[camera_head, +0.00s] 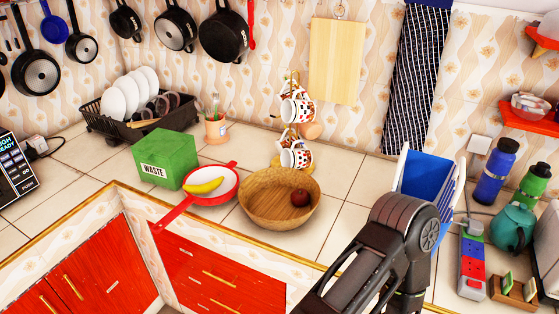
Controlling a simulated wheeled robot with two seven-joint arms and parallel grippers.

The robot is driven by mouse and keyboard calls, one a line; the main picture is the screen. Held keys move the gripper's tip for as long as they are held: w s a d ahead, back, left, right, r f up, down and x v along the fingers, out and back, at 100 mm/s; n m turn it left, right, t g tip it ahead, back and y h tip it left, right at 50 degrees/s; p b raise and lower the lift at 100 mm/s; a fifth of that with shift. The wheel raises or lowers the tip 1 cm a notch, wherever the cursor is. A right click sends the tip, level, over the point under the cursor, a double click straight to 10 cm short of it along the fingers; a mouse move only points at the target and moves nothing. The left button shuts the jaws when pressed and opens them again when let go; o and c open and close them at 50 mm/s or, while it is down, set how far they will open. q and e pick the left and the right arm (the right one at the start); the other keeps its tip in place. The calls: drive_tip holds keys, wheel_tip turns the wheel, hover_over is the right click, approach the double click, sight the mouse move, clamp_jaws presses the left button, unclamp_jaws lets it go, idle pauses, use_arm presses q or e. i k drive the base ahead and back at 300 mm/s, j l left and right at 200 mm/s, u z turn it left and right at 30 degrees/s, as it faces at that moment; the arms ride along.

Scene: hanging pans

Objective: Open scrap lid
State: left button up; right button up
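A green box (166,160) with a white label reading "WASTE" stands on the tiled counter left of centre. Its top looks closed and flat. No separate handle shows on it. My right arm comes in from the bottom right and bends over the counter's front edge. It is well to the right of the green box and apart from it. Its gripper does not show. My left arm and gripper are out of the picture.
A red pan (226,184) with a banana (204,185) lies close to the box's right front. A wooden bowl (262,212) holding a red fruit (299,197) stands right of it. A dish rack (112,128) with plates is behind the box. Pans hang above.

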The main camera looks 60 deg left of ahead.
sight(161, 142)
drive_tip(key=u, duration=3.05)
